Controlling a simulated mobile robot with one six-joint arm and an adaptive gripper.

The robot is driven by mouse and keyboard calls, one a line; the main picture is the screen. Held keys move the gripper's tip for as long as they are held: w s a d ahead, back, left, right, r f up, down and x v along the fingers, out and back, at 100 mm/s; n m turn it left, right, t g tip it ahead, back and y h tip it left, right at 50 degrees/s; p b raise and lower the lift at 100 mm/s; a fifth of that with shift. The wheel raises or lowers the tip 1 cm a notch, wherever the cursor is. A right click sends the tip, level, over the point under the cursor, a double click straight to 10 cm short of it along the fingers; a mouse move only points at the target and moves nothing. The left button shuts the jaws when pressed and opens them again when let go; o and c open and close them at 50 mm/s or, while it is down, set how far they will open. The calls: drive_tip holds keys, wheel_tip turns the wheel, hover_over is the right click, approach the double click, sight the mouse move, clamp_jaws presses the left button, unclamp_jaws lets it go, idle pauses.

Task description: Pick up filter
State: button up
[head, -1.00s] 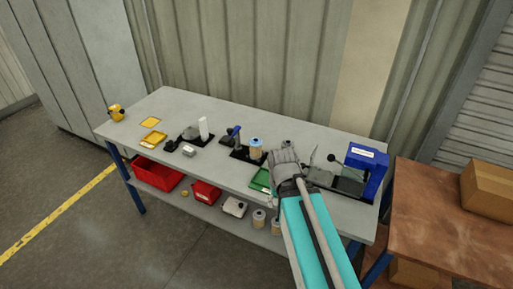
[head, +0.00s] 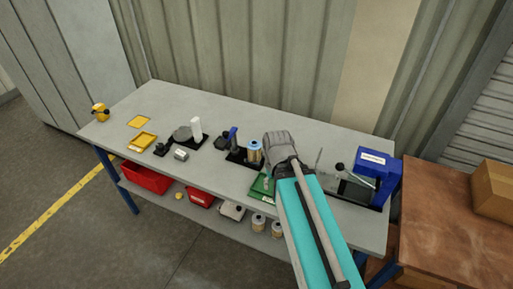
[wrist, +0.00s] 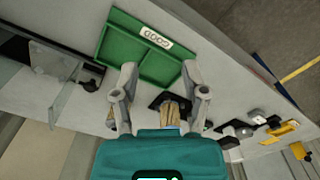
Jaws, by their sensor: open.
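A filter cartridge (head: 254,151) with a blue top and pale body stands on a black base on the bench, just left of my gripper (head: 279,150) in the head view. In the wrist view a tan, pleated filter (wrist: 170,111) shows between the finger bases, partly hidden by my gripper. My gripper (wrist: 161,76) is open with nothing between its fingertips. Another tan piece (wrist: 112,114) is partly hidden behind the left finger; I cannot tell what it is.
A green tray (wrist: 119,42) labelled GOOD lies near the fingertips. A blue press (head: 374,172) stands at the right of the bench (head: 285,130). Yellow trays (head: 142,141) and black fixtures are to the left. Red bins (head: 146,179) and more filters (head: 258,220) sit on the lower shelf.

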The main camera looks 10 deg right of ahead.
sight(255, 142)
drive_tip(key=shift+a, duration=0.2)
drive_tip(key=o, duration=0.3)
drive_tip(key=shift+w, duration=0.2)
drive_tip(key=shift+o, duration=1.4)
drive_tip(key=shift+w+r, duration=0.1)
drive_tip(key=shift+w, duration=0.25)
drive_tip(key=w+r+m+p, duration=0.1)
drive_tip(key=w+m, duration=0.2)
drive_tip(key=w, duration=0.6)
drive_tip(key=w+r+m+p, duration=0.1)
drive_tip(key=w+m, duration=0.2)
drive_tip(key=w, duration=0.6)
drive_tip(key=w+a+r+m+p, duration=0.1)
drive_tip(key=w+m, duration=0.2)
drive_tip(key=w, duration=0.7)
drive_tip(key=shift+r+p, duration=0.35)
drive_tip(key=shift+p, duration=0.05)
drive_tip(key=shift+f, duration=0.1)
wheel_tip(255, 142, down, 8)
drive_tip(key=b, duration=0.8)
drive_tip(key=shift+s+f+b, duration=0.1)
drive_tip(key=shift+f+b, duration=0.15)
drive_tip(key=shift+b, duration=0.05)
drive_tip(key=shift+f+b, duration=2.6)
